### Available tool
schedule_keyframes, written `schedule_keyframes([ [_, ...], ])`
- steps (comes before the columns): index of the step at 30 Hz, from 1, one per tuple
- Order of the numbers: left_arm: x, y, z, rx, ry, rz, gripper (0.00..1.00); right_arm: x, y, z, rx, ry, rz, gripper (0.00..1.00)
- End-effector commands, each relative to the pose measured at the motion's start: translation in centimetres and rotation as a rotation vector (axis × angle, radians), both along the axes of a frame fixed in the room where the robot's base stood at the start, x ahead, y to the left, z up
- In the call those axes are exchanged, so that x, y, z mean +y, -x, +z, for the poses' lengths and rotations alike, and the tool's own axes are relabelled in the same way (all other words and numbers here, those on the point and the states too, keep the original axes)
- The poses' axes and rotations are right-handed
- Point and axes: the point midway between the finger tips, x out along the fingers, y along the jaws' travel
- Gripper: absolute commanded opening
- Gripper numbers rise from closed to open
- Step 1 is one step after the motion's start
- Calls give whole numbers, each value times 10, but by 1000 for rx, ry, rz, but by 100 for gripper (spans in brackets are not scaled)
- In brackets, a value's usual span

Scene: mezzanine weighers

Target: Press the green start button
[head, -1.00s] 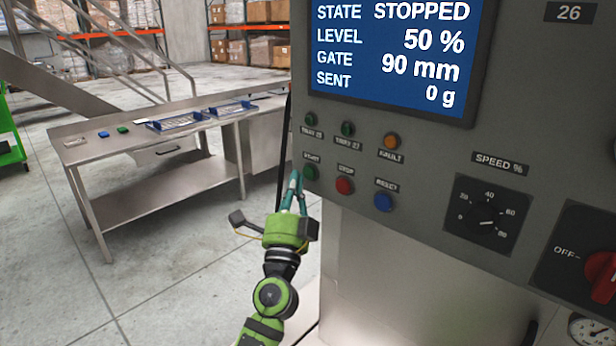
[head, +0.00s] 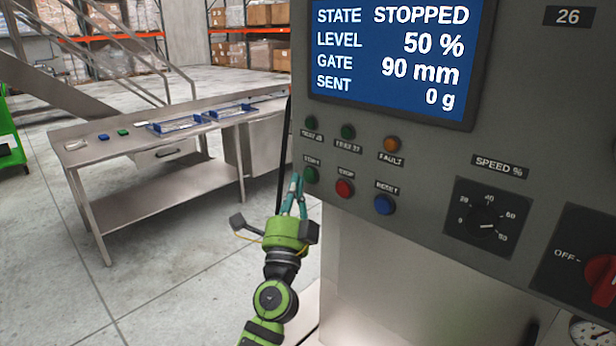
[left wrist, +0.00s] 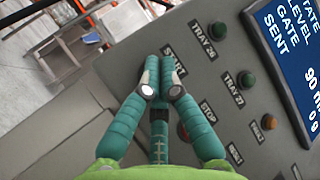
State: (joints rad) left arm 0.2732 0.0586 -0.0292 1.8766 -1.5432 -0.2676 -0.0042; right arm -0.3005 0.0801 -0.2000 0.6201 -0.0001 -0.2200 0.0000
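The green start button (head: 310,174) is at the left end of the lower button row on the grey control panel (head: 460,120). The screen (head: 395,55) reads STOPPED, 50 %, 90 mm, 0 g. My left gripper (head: 296,179) has its teal fingers brought together, tips just left of the start button in the head view. Whether they touch it I cannot tell. In the left wrist view the closed fingertips (left wrist: 160,68) are beside the START label, and the start button is hidden behind them. My right gripper is not in view.
A red stop button (head: 345,188) and blue reset button (head: 384,204) share the row. Two green buttons and an amber fault light (head: 392,144) are above. A speed knob (head: 487,222) and red switch (head: 602,278) are to the right. A steel table (head: 165,135) stands left.

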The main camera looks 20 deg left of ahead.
Motion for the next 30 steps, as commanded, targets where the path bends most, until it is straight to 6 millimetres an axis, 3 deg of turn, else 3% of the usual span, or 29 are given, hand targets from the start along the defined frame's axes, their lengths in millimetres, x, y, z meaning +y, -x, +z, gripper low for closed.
schedule_keyframes([
  [30, -3, -8, 0, 0, 0, 0, 0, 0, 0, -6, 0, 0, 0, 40],
])
